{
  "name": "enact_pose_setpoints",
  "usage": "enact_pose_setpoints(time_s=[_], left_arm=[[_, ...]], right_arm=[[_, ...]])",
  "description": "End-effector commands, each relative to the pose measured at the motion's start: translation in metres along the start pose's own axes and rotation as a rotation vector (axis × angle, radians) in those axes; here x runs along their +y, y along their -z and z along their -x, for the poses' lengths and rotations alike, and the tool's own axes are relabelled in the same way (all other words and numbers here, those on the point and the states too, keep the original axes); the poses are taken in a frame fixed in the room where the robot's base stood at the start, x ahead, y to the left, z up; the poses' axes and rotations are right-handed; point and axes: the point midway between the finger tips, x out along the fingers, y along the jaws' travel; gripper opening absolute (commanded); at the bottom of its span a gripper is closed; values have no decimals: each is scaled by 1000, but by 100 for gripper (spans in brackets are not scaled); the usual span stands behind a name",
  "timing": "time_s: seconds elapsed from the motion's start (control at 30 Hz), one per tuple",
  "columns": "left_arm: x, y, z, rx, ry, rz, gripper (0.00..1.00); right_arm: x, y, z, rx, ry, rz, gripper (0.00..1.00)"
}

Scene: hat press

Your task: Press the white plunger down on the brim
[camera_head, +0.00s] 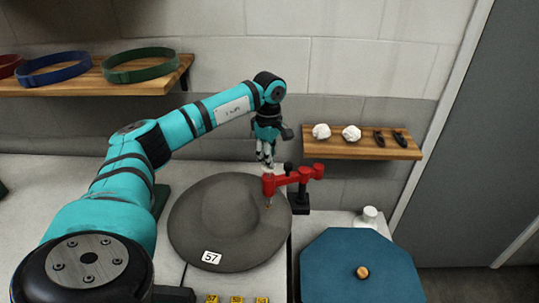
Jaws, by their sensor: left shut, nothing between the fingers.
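A wide grey felt hat (225,211) lies on the light worktop with its brim spread out, and a white "57" tag (211,257) sits on the front of the brim. A red press arm (285,180) on a black stand (300,203) reaches left over the brim's right side. A small pale plunger (269,201) hangs from its left end; whether it touches the brim I cannot tell. My left gripper (265,160) is shut and empty, pointing down just above and behind the red arm's left end. My right gripper is out of view.
A blue octagonal top (350,285) with a round wooden knob stands at right, with a white object (369,216) behind it. Wooden shelves with belts (142,65) and small white and black items (352,133) are on the wall. Yellow tags (236,300) lie at the front edge.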

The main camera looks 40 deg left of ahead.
Motion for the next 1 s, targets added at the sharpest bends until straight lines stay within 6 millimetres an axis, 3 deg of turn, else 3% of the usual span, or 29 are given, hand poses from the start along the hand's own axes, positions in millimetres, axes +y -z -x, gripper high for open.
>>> enact_pose_setpoints(time_s=[1.0], left_arm=[[0, 0, 87, -1, -4, 1, 0]], right_arm=[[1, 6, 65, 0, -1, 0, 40]])
